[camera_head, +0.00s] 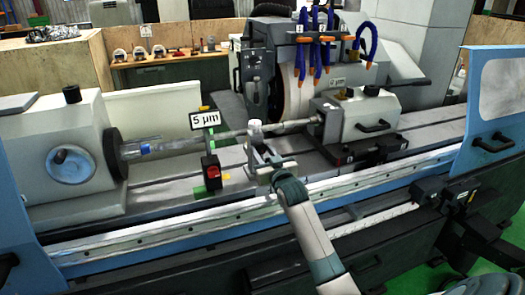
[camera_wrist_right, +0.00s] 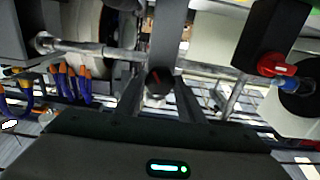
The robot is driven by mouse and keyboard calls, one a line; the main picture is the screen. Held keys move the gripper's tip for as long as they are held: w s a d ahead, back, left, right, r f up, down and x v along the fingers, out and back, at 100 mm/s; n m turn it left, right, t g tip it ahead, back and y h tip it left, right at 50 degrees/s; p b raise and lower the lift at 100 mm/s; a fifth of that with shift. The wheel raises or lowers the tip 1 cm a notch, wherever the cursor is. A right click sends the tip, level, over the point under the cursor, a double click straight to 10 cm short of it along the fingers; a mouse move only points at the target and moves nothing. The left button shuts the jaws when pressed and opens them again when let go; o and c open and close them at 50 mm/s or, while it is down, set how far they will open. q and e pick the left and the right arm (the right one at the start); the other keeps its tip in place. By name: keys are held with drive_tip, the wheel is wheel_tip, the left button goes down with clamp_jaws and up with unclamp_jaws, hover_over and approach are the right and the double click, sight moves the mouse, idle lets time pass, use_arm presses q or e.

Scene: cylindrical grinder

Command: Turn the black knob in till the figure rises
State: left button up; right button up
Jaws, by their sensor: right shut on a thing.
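My right gripper (camera_head: 262,165) reaches up from the front to the small stand under the long shaft (camera_head: 230,134), about mid-machine. In the right wrist view, its two fingers (camera_wrist_right: 160,98) are closed around the black knob (camera_wrist_right: 158,80), which has a red mark on its face. In the head view I cannot make out the knob at the gripper. A white sign (camera_head: 205,120) above the shaft reads 5 µm. My left gripper is not in view.
The chuck (camera_head: 115,155) is at left, the tailstock (camera_head: 355,115) at right. Orange-tipped blue hoses (camera_head: 316,55) hang above. The front rail is near my arm.

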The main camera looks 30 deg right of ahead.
drive_tip(key=shift+m+p, duration=0.65)
drive_tip(key=shift+m, duration=1.25)
drive_tip(key=o, duration=1)
drive_tip(key=shift+o, duration=0.2)
drive_tip(key=shift+s, duration=0.1)
drive_tip(key=shift+s+a+f, duration=0.1)
drive_tip(key=shift+s, duration=0.25)
drive_tip(key=b+v, duration=0.4)
drive_tip(key=v, duration=1.2)
drive_tip(key=shift+s+b, duration=0.25)
drive_tip(key=shift+b, duration=0.15)
